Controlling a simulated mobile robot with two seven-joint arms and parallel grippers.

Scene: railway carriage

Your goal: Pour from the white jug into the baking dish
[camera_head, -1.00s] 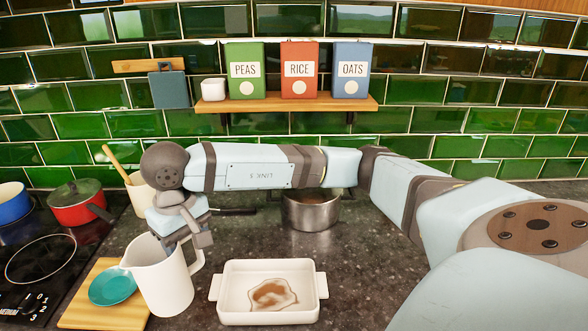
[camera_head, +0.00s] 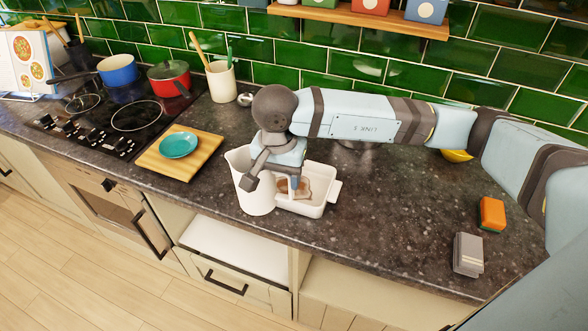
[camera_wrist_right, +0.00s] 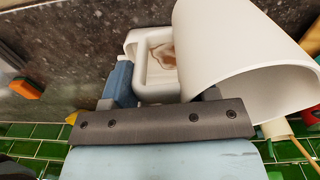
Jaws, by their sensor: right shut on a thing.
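The white jug (camera_head: 250,196) is roughly upright at the left end of the white baking dish (camera_head: 311,208) and hides part of it. My right gripper (camera_head: 281,182) is shut on the jug's handle, on the side towards the dish. The right wrist view shows the jug (camera_wrist_right: 235,60) close up, with its handle (camera_wrist_right: 147,66) at the gripper (camera_wrist_right: 160,98). The dish (camera_wrist_right: 133,42) lies behind the handle there, with a brown patch on its bottom. I cannot tell whether the jug touches the counter, nor see inside it. My left gripper is not in view.
A wooden board (camera_head: 200,157) with a teal plate (camera_head: 178,145) lies left of the jug, beside the hob (camera_head: 105,122). A utensil pot (camera_head: 221,84) stands behind. An orange sponge (camera_head: 491,213) and a grey object (camera_head: 467,254) lie at right. The counter between is clear.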

